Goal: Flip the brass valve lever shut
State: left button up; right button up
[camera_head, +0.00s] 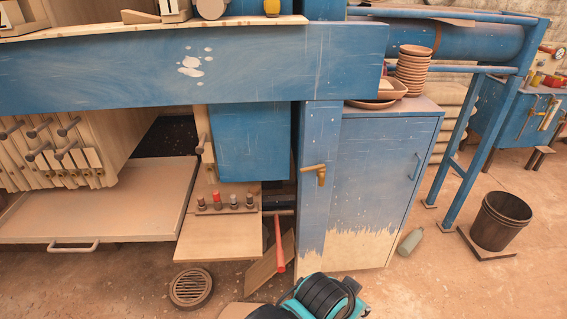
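The brass valve (320,174) is mounted on the front of the blue upright post (317,215), left of the blue cabinet. Its lever (309,168) points left, roughly level, and a short brass spout hangs down at its right end. Nothing touches the lever. Neither of my grippers can be made out in the head view.
A thick blue beam (200,70) runs above the post. The blue cabinet (375,180) carries stacked clay dishes (414,72). Left are a wooden tray (100,215) and small knobs (233,201). A red-handled tool (279,245) leans below. A bottle (410,242) and bucket (500,220) stand right.

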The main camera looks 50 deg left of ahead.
aim_at(302, 170)
jog(key=i+u, duration=0.15)
jog(key=u, duration=0.25)
jog(key=i+u, duration=0.2)
jog(key=u, duration=0.25)
jog(key=i+u, duration=0.15)
jog(key=u, duration=0.25)
jog(key=i+l+u, duration=0.15)
jog(key=u, duration=0.25)
jog(key=l+u, duration=0.1)
jog(key=l, duration=0.5)
